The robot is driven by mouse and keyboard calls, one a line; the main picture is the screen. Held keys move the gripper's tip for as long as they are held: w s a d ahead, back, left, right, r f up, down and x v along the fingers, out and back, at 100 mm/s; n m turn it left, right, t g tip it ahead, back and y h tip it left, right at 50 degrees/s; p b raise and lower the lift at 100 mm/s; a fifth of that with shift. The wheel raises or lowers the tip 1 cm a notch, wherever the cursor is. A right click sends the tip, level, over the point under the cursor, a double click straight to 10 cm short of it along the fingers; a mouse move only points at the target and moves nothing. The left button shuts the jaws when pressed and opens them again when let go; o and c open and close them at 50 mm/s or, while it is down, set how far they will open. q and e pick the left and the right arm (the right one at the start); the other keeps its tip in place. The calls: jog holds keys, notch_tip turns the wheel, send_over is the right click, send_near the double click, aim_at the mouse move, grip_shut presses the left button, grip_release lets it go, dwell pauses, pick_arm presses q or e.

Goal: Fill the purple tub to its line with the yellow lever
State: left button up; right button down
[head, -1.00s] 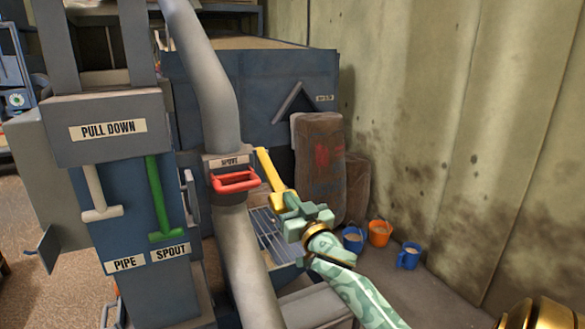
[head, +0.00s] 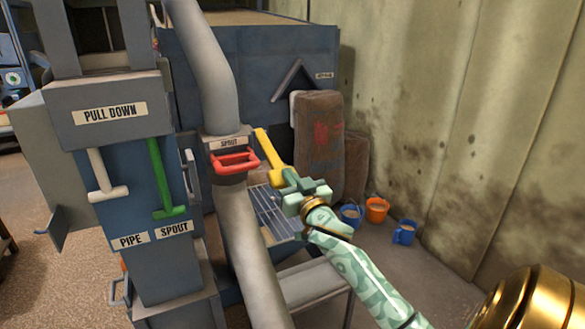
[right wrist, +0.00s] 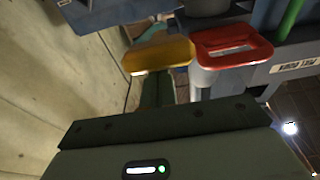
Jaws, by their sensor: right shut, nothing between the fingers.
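The yellow lever (head: 270,153) slopes down to the right beside the grey pipe, next to the red handle (head: 234,162) under a SPOUT label. My right gripper (head: 292,180) is at the lever's lower end; its fingers are shut with nothing between them. In the right wrist view the yellow lever (right wrist: 158,54) lies just past the fingertips (right wrist: 158,80), left of the red handle (right wrist: 232,46). I cannot tell whether the gripper touches the lever. No purple tub shows in these frames. My left gripper is not in view.
A metal grate (head: 272,210) lies below the lever. Brown sacks (head: 318,145) stand behind my gripper. A PULL DOWN housing (head: 110,118) with white and green handles (head: 166,180) is at the left.

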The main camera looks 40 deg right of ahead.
jog(key=r+v, duration=0.2)
jog(key=v, duration=0.8)
jog(key=shift+s+r+p, duration=0.25)
jog(key=shift+s+p, duration=0.15)
jog(key=shift+s, duration=0.1)
jog(key=shift+a, duration=0.2)
